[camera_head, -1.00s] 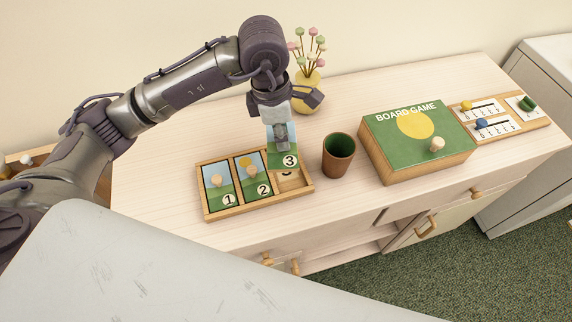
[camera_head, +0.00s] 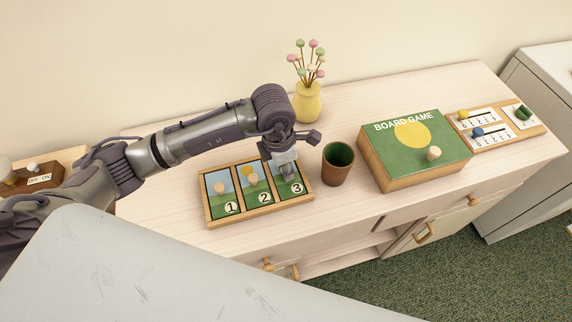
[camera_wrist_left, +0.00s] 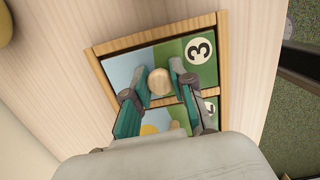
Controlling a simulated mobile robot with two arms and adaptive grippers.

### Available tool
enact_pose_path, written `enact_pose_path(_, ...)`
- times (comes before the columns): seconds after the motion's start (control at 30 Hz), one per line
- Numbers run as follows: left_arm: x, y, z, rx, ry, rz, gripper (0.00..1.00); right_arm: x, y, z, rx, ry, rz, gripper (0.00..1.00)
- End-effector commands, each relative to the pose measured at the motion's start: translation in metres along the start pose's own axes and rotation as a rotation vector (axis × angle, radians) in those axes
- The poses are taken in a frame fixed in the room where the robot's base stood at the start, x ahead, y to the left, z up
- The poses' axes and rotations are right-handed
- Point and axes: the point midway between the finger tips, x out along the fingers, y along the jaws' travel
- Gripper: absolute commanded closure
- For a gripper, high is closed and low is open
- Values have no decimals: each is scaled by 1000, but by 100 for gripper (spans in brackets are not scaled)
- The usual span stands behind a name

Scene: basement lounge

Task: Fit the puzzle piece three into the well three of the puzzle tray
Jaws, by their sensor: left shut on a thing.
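The wooden puzzle tray (camera_head: 258,206) lies on the cabinet top. Pieces one (camera_head: 229,198) and two (camera_head: 262,190) lie in its left and middle wells. Puzzle piece three (camera_head: 297,189) is at the right well, and in the left wrist view piece three (camera_wrist_left: 203,66) appears to lie flat within the tray frame. My left gripper (camera_head: 284,170) is over it, and in the left wrist view my left gripper (camera_wrist_left: 160,82) is shut on its round wooden knob. Well three is hidden beneath the piece. My right gripper is not in view.
A brown cup (camera_head: 337,168) stands just right of the tray. A yellow vase (camera_head: 308,104) with flowers stands behind my gripper.

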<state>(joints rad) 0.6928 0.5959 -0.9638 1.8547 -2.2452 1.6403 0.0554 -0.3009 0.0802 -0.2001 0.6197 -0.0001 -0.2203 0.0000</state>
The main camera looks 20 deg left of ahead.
Motion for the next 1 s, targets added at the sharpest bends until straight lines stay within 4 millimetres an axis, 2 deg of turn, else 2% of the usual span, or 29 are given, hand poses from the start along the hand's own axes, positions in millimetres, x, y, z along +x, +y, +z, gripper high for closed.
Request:
enact_pose_path(0.33, 5, 0, 0, 1, -2, 1, 100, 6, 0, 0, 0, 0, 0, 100)
enact_pose_path(0.37, 3, 0, 0, 0, -2, 1, 71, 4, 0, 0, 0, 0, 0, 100)
enact_pose_path(0.5, 3, 0, 0, 0, -2, 1, 51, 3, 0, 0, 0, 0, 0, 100)
enact_pose_path(0.8, 1, 0, 0, 0, -2, 1, 51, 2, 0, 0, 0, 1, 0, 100)
enact_pose_path(0.87, -3, 0, 1, 0, -2, 1, 51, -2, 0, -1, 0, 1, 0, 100)
enact_pose_path(1.0, -20, 1, 1, 1, -5, 4, 51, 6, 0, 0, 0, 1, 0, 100)
